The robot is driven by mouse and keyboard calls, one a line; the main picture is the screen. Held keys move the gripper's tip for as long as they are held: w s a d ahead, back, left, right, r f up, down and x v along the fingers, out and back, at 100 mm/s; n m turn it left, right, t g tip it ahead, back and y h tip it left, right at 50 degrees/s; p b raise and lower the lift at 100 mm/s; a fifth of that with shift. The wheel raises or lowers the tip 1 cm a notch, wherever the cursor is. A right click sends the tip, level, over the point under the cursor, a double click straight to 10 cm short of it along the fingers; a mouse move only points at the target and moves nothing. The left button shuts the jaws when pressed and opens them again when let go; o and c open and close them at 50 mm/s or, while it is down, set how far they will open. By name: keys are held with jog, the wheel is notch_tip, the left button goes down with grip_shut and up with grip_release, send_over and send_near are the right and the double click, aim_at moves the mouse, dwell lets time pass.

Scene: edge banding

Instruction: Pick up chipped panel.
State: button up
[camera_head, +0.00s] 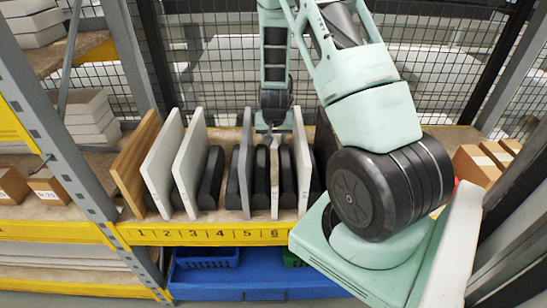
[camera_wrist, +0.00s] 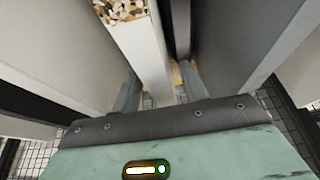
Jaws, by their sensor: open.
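The chipped panel (camera_head: 274,180) is a thin, pale panel standing upright on edge in the rack, above the label 6. In the wrist view, a pale panel (camera_wrist: 145,50) with a rough, brown, flaky patch on its end runs down between my fingers. My gripper (camera_head: 272,132) is at the far side of the panel row in the head view. Its fingers (camera_wrist: 160,90) are apart, one on each side of that panel in the wrist view. I cannot tell whether either finger touches it.
Other panels stand close on both sides: a wooden one (camera_head: 136,165), white ones (camera_head: 163,160) and a grey one (camera_head: 246,160). Black rounded dividers (camera_head: 211,178) stand between them. A yellow numbered rail (camera_head: 200,233) runs along the front, and wire mesh (camera_head: 200,60) closes the back.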

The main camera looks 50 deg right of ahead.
jog(key=shift+w+d+f, duration=0.15)
jog(key=shift+w+f, duration=0.05)
jog(key=shift+f, duration=0.5)
grip_shut()
jog(key=shift+w+r, duration=0.1)
dwell(0.9)
